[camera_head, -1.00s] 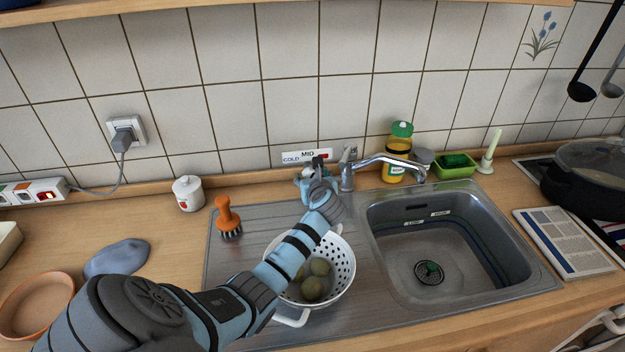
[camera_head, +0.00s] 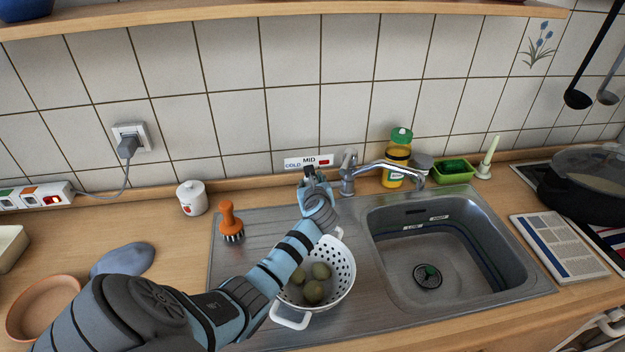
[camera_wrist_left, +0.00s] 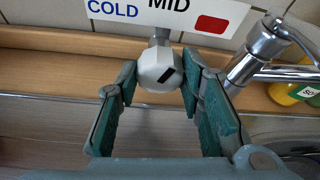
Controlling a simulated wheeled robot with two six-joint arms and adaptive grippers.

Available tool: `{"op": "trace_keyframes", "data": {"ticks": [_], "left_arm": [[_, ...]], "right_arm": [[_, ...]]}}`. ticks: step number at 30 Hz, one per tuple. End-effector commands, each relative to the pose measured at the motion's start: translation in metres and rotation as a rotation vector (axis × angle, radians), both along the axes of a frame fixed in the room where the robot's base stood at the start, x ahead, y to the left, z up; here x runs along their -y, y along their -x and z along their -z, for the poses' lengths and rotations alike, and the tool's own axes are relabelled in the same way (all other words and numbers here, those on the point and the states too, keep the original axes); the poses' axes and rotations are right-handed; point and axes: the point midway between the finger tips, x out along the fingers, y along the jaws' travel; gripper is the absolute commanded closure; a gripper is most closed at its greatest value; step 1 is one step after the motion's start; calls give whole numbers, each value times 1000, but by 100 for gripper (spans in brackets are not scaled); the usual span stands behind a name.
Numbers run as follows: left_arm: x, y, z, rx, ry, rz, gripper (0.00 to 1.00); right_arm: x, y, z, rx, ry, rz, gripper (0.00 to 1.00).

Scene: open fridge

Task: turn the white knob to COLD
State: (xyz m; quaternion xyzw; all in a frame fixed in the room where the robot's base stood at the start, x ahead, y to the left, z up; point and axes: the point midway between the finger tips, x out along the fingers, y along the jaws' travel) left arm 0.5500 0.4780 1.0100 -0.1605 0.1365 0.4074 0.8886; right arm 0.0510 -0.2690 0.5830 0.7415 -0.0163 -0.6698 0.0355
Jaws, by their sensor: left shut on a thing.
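The white knob (camera_wrist_left: 160,72) sits under the label in the left wrist view, on a short metal stem. A black mark on its face slants from lower left to upper right. My left gripper (camera_wrist_left: 160,75) is shut on the knob, one finger on each side. In the head view the left gripper (camera_head: 312,176) is at the wall just below the label (camera_head: 308,161) and mostly hides the knob. The label (camera_wrist_left: 170,12) reads COLD in blue at left and MID in the middle, with a red patch at right. My right gripper is not in view.
The chrome tap (camera_head: 380,167) stands close to the right of the gripper. A white colander (camera_head: 340,272) with several round items is beneath my left arm. An orange brush (camera_head: 230,220) stands left of it. The sink (camera_head: 475,250) is at the right.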

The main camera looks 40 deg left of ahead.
Motion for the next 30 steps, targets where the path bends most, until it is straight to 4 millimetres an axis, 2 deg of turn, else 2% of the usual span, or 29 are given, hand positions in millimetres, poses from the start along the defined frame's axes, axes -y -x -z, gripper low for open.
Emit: {"op": "trace_keyframes", "data": {"ticks": [3, 9, 19, 30], "left_arm": [[0, 2, -1, 60, 57, -1, 93], [-1, 2, 1, 178, 151, -2, 93], [-1, 2, 3, 311, 257, -2, 93], [-1, 2, 3, 345, 282, -1, 93]], "right_arm": [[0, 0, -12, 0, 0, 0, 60], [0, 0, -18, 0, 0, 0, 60], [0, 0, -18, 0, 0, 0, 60], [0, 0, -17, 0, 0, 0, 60]]}}
